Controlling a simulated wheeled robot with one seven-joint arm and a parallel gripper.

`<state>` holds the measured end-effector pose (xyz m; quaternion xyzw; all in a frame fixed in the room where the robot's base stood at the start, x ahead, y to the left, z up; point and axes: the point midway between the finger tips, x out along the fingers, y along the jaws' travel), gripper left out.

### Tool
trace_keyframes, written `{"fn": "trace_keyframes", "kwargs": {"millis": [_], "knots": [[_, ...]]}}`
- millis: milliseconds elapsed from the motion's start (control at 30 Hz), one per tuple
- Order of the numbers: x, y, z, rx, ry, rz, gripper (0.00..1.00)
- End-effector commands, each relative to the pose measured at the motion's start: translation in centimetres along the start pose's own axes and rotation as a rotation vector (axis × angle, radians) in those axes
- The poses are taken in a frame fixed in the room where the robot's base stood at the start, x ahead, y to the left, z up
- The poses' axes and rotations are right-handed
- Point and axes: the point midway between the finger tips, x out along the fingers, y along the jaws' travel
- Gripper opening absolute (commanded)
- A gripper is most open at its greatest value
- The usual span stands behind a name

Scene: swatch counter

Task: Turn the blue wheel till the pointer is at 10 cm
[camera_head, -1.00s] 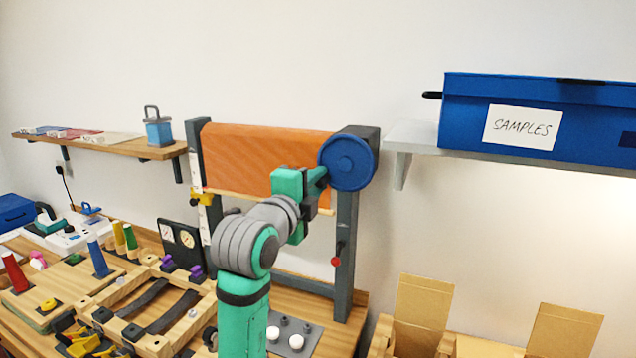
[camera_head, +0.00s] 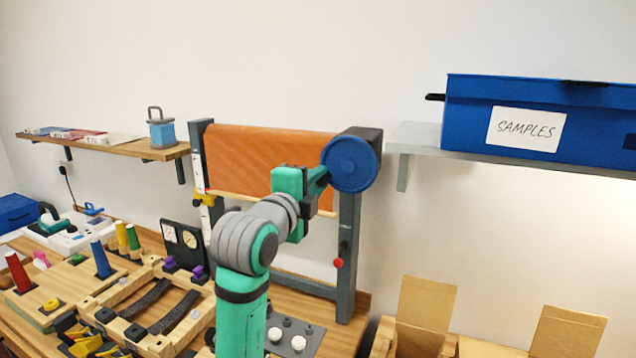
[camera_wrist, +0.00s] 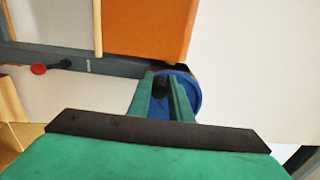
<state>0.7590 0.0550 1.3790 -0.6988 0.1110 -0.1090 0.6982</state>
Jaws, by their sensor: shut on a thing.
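The blue wheel (camera_head: 351,164) is at the upper right end of a grey frame. It also shows in the wrist view (camera_wrist: 190,92), partly hidden by my fingers. My gripper (camera_head: 318,182) is at the wheel's left side; in the wrist view its two green fingers (camera_wrist: 165,92) are shut on a dark part of the wheel that is mostly hidden between them. An orange cloth (camera_head: 265,158) hangs from the frame, with a pale bar along its lower edge. A yellow pointer (camera_head: 204,199) sits on a white scale at the frame's left post; its reading is too small to tell.
A red-knobbed lever (camera_head: 338,262) is on the right post. A grey shelf (camera_head: 405,140) with a blue SAMPLES box (camera_head: 480,112) is close to the right of the wheel. Cardboard boxes (camera_head: 425,310) stand below. A wooden shelf (camera_head: 150,150) is at left.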

Motion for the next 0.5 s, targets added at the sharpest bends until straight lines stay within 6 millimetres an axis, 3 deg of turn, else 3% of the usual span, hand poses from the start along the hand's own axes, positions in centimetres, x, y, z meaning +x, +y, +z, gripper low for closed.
{"fn": "trace_keyframes", "kwargs": {"millis": [100,133,233,500], "knots": [[-0.06,-0.22,-0.18,0.002,0.003,-0.005,0.04],[-0.06,-0.23,-0.19,0.002,0.003,-0.005,0.23],[-0.05,-0.21,-0.19,0.002,0.003,-0.005,0.47],[-0.04,-0.13,-0.13,0.001,0.002,-0.003,0.47]]}}
